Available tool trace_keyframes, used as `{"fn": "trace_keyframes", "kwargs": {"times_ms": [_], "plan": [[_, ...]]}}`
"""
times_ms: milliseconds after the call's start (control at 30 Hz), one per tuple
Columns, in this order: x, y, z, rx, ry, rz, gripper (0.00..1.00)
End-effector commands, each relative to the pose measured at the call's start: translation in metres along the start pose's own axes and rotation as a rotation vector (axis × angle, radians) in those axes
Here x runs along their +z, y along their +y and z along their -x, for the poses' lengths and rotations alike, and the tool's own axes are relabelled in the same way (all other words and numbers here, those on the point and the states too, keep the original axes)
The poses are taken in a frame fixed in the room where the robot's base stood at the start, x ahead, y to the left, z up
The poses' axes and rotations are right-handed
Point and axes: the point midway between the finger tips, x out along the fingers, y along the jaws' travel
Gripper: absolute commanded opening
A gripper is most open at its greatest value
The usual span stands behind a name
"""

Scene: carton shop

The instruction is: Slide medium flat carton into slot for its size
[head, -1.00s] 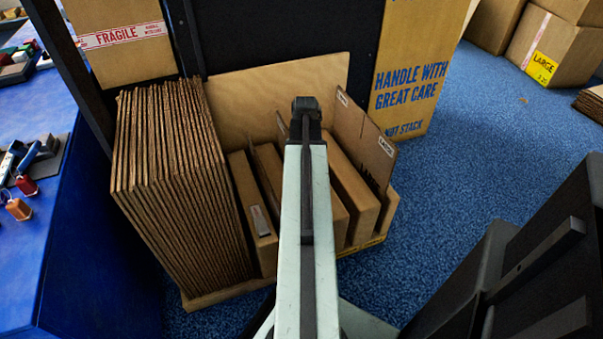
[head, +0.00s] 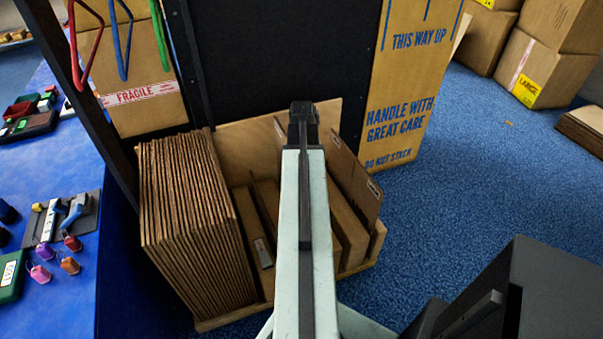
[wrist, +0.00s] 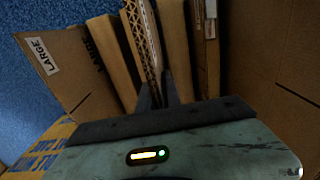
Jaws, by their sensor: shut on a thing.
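My gripper (head: 303,112) is over the slotted wooden rack (head: 240,133), near the top of its back board. In the wrist view, my gripper (wrist: 158,92) is shut on a flat carton (wrist: 145,38), whose corrugated edge runs away between the fingers. It stands between thick brown dividers (wrist: 177,40). How deep it sits in a slot I cannot tell. In the head view my arm hides most of it. Flat cartons labelled LARGE stand in the rack to the right in the head view (head: 355,180) and to the left in the wrist view (wrist: 62,65).
A tight stack of flat cartons (head: 195,215) fills the rack's left side. A blue table (head: 75,300) with small goods is at left. A black panel (head: 275,50) and a tall carton (head: 400,90) stand behind. Blue floor (head: 470,190) is open at right.

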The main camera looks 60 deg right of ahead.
Motion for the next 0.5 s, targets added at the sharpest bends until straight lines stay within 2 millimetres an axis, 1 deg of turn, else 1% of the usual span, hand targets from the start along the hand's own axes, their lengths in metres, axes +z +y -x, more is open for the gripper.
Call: {"fn": "trace_keyframes", "kwargs": {"times_ms": [33, 100, 200, 333, 500], "plan": [[0.000, 0.000, 0.028, 0.000, 0.000, 0.000, 0.00], [0.000, 0.000, 0.046, 0.000, 0.000, 0.000, 0.00], [0.000, 0.000, 0.067, 0.000, 0.000, 0.000, 0.00], [0.000, 0.000, 0.083, 0.000, 0.000, 0.000, 0.00], [0.000, 0.000, 0.086, 0.000, 0.000, 0.000, 0.00]]}}
